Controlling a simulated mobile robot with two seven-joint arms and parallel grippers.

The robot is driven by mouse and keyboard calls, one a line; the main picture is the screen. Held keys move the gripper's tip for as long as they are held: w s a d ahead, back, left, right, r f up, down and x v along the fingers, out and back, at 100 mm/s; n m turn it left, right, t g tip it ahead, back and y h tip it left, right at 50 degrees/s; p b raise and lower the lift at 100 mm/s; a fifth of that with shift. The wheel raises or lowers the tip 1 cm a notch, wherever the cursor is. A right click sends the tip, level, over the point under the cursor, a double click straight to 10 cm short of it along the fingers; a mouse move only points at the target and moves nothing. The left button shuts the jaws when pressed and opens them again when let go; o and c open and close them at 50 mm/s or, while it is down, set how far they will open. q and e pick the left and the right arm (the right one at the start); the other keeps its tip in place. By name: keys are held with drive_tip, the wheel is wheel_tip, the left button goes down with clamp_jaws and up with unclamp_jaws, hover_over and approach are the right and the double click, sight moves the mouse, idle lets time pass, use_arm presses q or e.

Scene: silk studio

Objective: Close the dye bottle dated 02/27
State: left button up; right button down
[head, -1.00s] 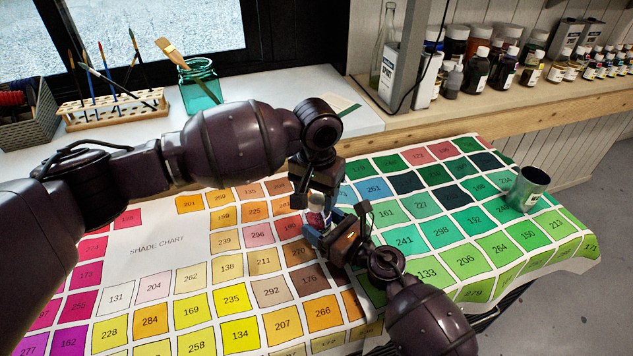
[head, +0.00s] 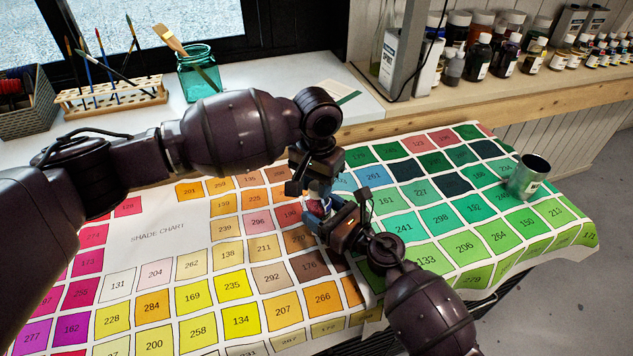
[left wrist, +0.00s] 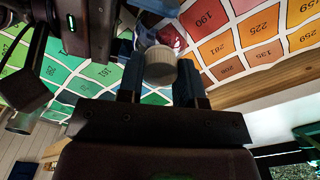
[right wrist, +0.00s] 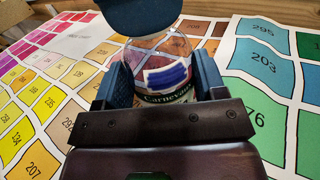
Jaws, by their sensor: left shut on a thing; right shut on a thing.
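A small clear dye bottle (right wrist: 172,50) stands between the blue fingers of my right gripper (right wrist: 165,85), which is shut on it. Its label shows a blue patch and "Carnevale"; no date is readable. My left gripper (left wrist: 160,80) is shut on a pale cap (left wrist: 160,66). The bottle's reddish body (left wrist: 168,37) shows just behind the cap in the left wrist view. I cannot tell whether the cap is seated on the neck. In the head view the bottle (head: 315,208) is mostly hidden where the grippers meet, above the shade chart.
The shade chart (head: 160,250) covers the table. A brush rack (head: 112,97) and a teal jar (head: 199,80) stand on the sill. Several bottles (head: 478,56) line the right shelf.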

use_arm(q)
drive_tip(key=m, duration=0.7)
drive_tip(key=o, duration=1.1)
wheel_tip(320, 180, up, 12)
use_arm(e)
drive_tip(key=shift+c, duration=0.6)
unclamp_jaws()
